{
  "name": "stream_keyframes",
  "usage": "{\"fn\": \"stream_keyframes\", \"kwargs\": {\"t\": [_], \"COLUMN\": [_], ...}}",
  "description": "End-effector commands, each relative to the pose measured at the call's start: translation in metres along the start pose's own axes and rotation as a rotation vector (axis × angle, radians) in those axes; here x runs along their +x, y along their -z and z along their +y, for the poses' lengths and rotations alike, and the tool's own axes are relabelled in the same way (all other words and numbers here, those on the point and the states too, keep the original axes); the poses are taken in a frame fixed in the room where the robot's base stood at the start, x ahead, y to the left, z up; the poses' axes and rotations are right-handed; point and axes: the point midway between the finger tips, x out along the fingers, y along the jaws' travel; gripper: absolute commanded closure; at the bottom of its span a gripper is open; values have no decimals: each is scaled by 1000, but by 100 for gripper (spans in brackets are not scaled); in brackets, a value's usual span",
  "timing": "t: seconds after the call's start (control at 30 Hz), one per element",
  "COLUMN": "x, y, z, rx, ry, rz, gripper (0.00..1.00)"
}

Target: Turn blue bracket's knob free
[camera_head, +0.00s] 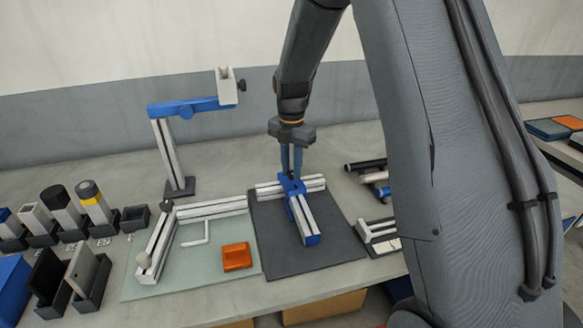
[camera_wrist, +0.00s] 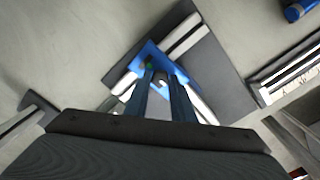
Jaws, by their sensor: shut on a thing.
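The blue bracket (camera_head: 298,188) sits where two pale aluminium profiles meet on a dark mat, and it shows as a blue plate in the wrist view (camera_wrist: 185,68). My gripper (camera_head: 291,172) reaches down from above to the bracket. Its two dark fingers (camera_wrist: 163,80) close around a small part at the bracket, which I take to be its knob; the fingers mostly hide it. A small green spot shows on the bracket beside the left finger in the wrist view.
The dark mat (camera_head: 335,245) has bare room around the profiles. Left of it, a pale green mat (camera_head: 190,275) holds an L-shaped frame, a white hex key and an orange block (camera_head: 236,256). A stand with a blue arm (camera_head: 205,105) rises behind. Dark tubes (camera_head: 367,165) lie right.

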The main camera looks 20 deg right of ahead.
Motion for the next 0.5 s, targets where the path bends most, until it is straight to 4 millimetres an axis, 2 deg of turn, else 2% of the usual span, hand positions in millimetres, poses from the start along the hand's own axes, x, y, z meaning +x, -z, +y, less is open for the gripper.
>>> {"fn": "stream_keyframes", "kwargs": {"t": [0.2, 0.23, 0.3, 0.33, 0.5], "x": [0, 0, 0, 0, 0], "y": [0, 0, 0, 0, 0], "z": [0, 0, 0, 0, 0], "rx": [1, 1, 1, 1, 1], "ry": [0, 0, 0, 0, 0], "rz": [0, 0, 0, 0, 0], "gripper": [100, 74, 62, 58, 58]}}
